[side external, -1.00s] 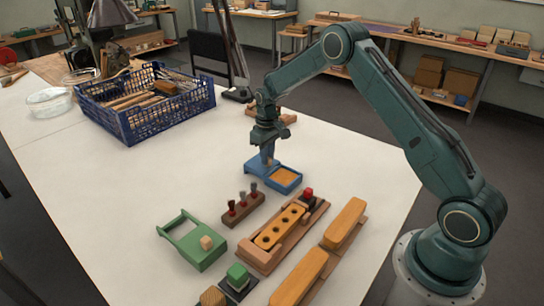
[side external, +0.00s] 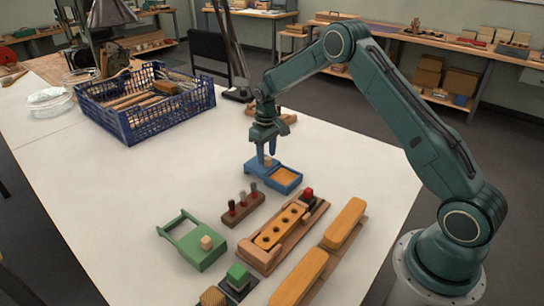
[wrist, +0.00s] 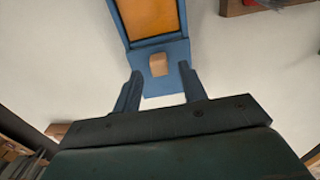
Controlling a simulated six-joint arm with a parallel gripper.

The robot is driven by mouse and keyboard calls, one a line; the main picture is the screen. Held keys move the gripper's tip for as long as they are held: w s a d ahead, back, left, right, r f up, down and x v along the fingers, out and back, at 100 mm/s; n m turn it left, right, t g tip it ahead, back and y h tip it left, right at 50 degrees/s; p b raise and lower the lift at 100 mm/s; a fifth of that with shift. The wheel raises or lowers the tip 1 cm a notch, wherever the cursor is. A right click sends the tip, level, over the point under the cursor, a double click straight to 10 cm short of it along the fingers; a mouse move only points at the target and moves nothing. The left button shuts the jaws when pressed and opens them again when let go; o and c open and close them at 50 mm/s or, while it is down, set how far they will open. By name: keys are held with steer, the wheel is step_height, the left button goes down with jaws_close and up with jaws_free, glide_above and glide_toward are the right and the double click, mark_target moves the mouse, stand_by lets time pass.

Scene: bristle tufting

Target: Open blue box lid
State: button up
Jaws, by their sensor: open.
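The blue box (side external: 285,181) stands on the white table below my gripper. Its orange inside (side external: 285,175) shows uncovered. The blue lid (side external: 254,168) lies at the box's back-left end, with a small wooden knob (side external: 268,161) on it. In the wrist view, the orange inside (wrist: 150,16) is at the top and the knob (wrist: 158,64) sits on the lid (wrist: 160,83). My gripper (side external: 266,150) is open, just above the knob. In the wrist view, its fingers are apart, one on each side of the knob, with gaps between.
A green box (side external: 192,240) with a wooden knob stands at front left. A rack of dark tufts (side external: 243,209), a wooden fixture with a holed orange block (side external: 280,227) and orange brush blocks (side external: 345,222) stand nearby. A blue crate (side external: 145,105) is at back left.

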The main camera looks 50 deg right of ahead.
mark_target(267, 157)
step_height(267, 157, up, 13)
stand_by(0.6)
steer(key=s+a+r+t, duration=0.1)
steer(key=s+a+r, duration=0.3)
steer(key=s+r, duration=0.45)
steer(key=s+a+r+t, duration=0.2)
steer(key=s+a+r, duration=0.3)
steer(key=s+r, duration=0.35)
steer(key=s+a+f+t, duration=0.1)
steer(key=s+a, duration=0.1)
steer(key=s, duration=0.7)
steer(key=s+a+f+t, duration=0.1)
steer(key=s+a+f, duration=0.1)
steer(key=s, duration=0.8)
steer(key=shift+s+t, duration=0.3)
